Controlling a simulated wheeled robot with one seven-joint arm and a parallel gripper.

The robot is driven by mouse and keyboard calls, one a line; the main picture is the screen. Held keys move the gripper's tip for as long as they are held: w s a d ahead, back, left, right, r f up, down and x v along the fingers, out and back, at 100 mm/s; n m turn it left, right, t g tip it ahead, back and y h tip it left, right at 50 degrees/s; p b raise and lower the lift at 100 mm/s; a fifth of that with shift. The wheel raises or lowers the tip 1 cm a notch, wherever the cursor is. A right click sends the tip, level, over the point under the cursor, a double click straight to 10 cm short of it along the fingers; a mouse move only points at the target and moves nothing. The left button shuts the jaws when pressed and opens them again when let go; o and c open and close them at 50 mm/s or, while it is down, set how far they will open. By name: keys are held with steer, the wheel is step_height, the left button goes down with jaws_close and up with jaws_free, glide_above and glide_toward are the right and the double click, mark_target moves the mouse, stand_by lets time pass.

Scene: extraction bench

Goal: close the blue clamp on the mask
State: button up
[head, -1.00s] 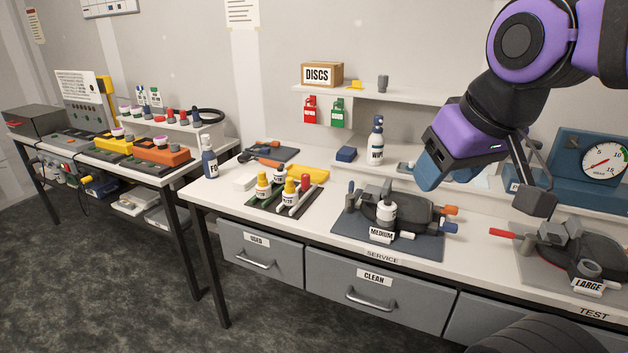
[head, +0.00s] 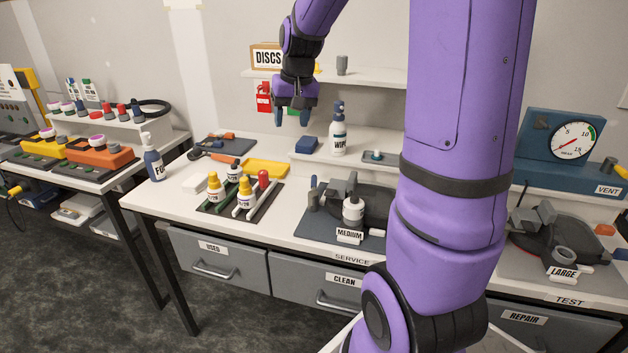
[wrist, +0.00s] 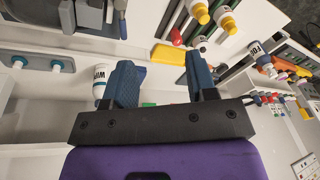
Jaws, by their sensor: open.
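A dark mask (head: 375,207) lies on the grey mat (head: 325,228) labelled MEDIUM at the middle of the bench. The mask's right side, where a blue-ended and an orange-ended clamp showed earlier, is hidden behind my arm. A second dark mask (head: 560,236) lies at the right by the LARGE label; I make out no blue clamp on it. My gripper (head: 292,118) is open and empty, high above the back of the bench in front of the shelf. Its two blue fingers are apart in the wrist view (wrist: 160,65).
A WIPE bottle (head: 338,130) and a blue block (head: 307,145) stand on the raised ledge below my gripper. Yellow-capped bottles (head: 215,186) stand in a rack to the left. A blue gauge box (head: 540,150) is at the back right.

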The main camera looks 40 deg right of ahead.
steer(key=w+d+f+m, duration=0.2)
steer(key=w+d+f, duration=0.2)
steer(key=d+f, duration=0.4)
steer(key=m+y, duration=0.1)
steer(key=m, duration=0.1)
glide_toward(315, 179)
steer(key=shift+g, duration=0.4)
steer(key=f, duration=0.3)
steer(key=w+a+f, duration=0.1)
steer(key=f, duration=0.2)
steer(key=w+f, duration=0.1)
steer(key=f, duration=0.2)
steer(key=shift+a+f, duration=0.15)
steer(key=shift+f, duration=0.15)
jaws_close()
